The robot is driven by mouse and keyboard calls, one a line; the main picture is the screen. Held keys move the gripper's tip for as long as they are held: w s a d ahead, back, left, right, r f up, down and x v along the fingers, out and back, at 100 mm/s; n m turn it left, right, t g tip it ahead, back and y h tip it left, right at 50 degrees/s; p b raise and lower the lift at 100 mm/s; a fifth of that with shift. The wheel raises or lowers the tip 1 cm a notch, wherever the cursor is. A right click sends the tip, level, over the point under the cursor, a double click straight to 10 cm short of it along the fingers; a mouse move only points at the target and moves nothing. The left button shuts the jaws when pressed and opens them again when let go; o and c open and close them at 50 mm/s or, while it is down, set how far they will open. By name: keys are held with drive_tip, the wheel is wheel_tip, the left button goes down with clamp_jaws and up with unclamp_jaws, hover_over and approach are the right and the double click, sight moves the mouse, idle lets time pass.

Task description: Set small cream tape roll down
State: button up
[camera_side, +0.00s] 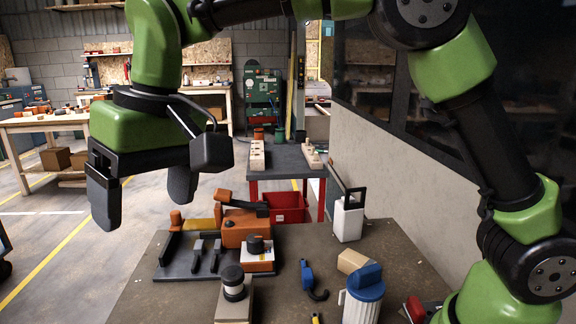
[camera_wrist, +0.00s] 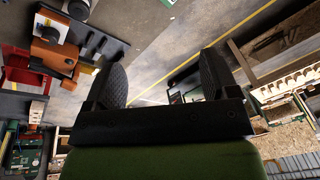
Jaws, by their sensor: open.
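My gripper (camera_side: 143,205) is open and empty, held high at the left of the side view, above and left of the bench. Its two dark fingers stand apart in the wrist view (camera_wrist: 165,75) with only the workshop floor between them. I cannot pick out the small cream tape roll with certainty. A round dark-and-cream stack (camera_side: 233,287) stands on a beige block (camera_side: 235,308) at the near edge of the bench. The pale band in that stack may be a tape roll, but it is too small to tell. My gripper is well apart from it.
The brown bench (camera_side: 185,296) carries an orange machine (camera_side: 243,227) on a dark base, a blue-lidded container (camera_side: 364,300), a white canister (camera_side: 347,220), a cardboard box (camera_side: 352,261) and a blue tool (camera_side: 308,279). A wall bounds the right side. Open floor lies left.

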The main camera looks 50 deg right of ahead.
drive_tip(key=s+d+r+m+t, duration=0.1)
drive_tip(key=s+d+r+m, duration=0.15)
drive_tip(key=s+d, duration=0.35)
drive_tip(key=s+d+r+m+t, duration=0.1)
drive_tip(key=s+d+r+t, duration=0.15)
drive_tip(key=d, duration=0.45)
drive_tip(key=s+d+f+m+t, duration=0.2)
drive_tip(key=s+d, duration=0.3)
drive_tip(key=s, duration=0.5)
drive_tip(key=shift+d+f, duration=0.2)
drive_tip(key=shift+f, duration=0.4)
